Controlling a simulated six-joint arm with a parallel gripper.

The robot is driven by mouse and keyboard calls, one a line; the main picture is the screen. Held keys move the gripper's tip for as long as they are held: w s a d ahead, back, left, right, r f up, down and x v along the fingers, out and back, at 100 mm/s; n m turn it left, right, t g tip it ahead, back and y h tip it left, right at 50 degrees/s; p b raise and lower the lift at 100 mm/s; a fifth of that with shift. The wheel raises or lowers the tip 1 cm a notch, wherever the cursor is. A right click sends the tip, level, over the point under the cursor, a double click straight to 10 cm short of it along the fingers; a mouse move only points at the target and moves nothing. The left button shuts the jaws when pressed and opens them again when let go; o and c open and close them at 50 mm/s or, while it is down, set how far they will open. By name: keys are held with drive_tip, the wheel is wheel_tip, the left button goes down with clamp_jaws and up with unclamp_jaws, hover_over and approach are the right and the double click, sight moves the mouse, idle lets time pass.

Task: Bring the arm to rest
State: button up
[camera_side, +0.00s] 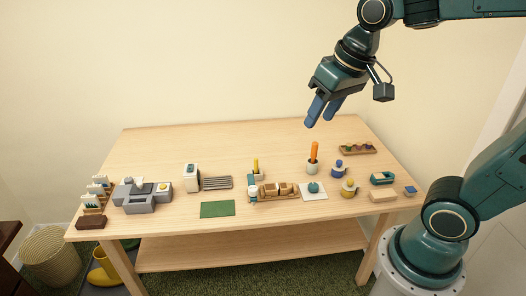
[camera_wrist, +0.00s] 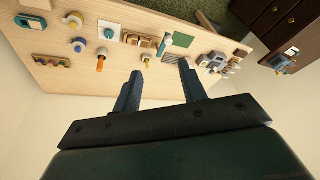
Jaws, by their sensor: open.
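My gripper (camera_side: 320,109) has two blue fingers and hangs in the air above the back right part of the wooden table (camera_side: 230,145). Its fingers are apart with nothing between them. They also show apart in the wrist view (camera_wrist: 158,88), with the tabletop beyond them. My gripper touches nothing. The arm reaches in from the right, bent, with the fingers tilted down to the left in the side view.
An orange stick in a pot (camera_side: 313,158) stands below my gripper. The back left of the tabletop is clear.

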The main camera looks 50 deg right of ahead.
drive_tip(key=s+f+n+t, duration=0.1)
drive_tip(key=s+n, duration=0.1)
drive_tip(key=s, duration=0.6)
drive_tip(key=shift+s+a+n+t, duration=0.3)
drive_tip(key=shift+s, duration=0.05)
idle(0.6)
